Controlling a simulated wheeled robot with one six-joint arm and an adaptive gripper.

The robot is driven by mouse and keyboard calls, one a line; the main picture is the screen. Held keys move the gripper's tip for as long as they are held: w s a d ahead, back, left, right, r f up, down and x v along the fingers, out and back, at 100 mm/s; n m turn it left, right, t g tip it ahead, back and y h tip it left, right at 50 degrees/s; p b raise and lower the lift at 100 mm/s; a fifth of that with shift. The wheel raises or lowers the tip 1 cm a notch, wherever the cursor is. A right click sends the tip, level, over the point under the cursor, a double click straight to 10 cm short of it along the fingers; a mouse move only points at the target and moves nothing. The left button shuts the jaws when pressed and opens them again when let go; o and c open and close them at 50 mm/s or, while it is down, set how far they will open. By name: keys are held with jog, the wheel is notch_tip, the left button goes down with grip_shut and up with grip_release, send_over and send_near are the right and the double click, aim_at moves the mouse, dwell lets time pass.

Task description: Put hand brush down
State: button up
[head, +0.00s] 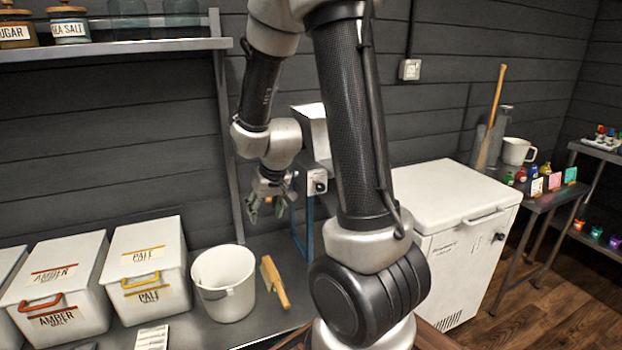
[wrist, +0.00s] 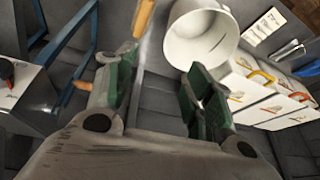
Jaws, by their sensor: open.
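The hand brush (head: 273,281), with a tan wooden body, lies on the grey bench just right of the white bucket (head: 224,283). Part of the brush (wrist: 144,17) also shows at the top of the wrist view, beyond the left finger. My gripper (head: 266,207) is open, in the air above the bench and apart from the brush. In the wrist view my gripper (wrist: 162,70) has its green-padded fingers spread with nothing between them. The bucket (wrist: 200,38) stands beyond the fingers there.
White lidded malt boxes (head: 148,268) stand left of the bucket. A grey machine (head: 318,180) on a blue frame stands close behind my gripper, to the right. A shelf (head: 120,50) with jars is above left. A white chest (head: 450,210) stands at right.

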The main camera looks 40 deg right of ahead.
jog(key=s+r+n, duration=0.1)
jog(key=s+r, duration=1.7)
jog(key=s, duration=0.3)
jog(key=shift+s+a+r+n, duration=0.2)
jog(key=shift+a+n, duration=0.2)
jog(key=shift+o, duration=0.5)
